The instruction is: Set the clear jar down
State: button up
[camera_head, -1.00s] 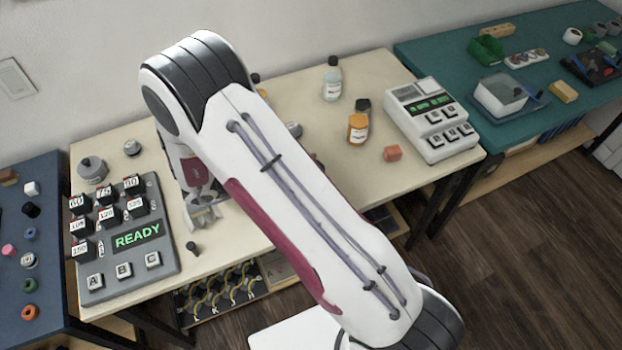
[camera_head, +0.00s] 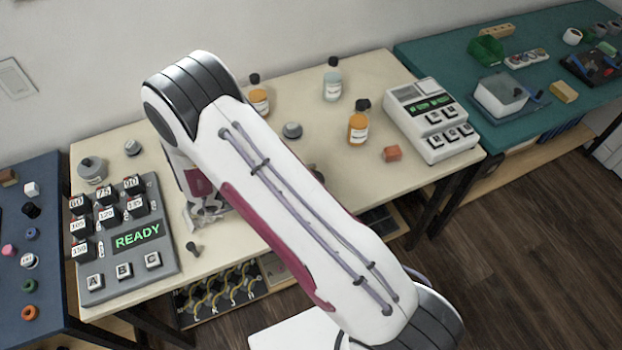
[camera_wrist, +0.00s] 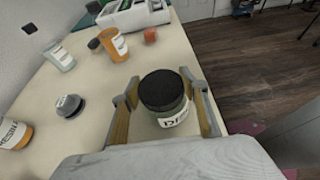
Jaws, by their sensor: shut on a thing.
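My gripper (camera_wrist: 165,88) is shut on the clear jar (camera_wrist: 171,118), with one finger on each side of it in the wrist view. The jar has a black lid and a white label starting with "DI". It looks upright.
The panel (camera_head: 125,275) reads READY; a small dark knob-like piece (camera_head: 194,248) lies beside it. Orange bottles (camera_head: 358,128) (camera_head: 259,100), a pale bottle (camera_head: 332,84), a grey round piece (camera_head: 292,130) and a red block (camera_head: 391,154) stand farther back or right.

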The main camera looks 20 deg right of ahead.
jog(key=shift+f, duration=0.1)
dwell(0.3)
jog(key=o, duration=1.1)
jog(key=v, duration=1.2)
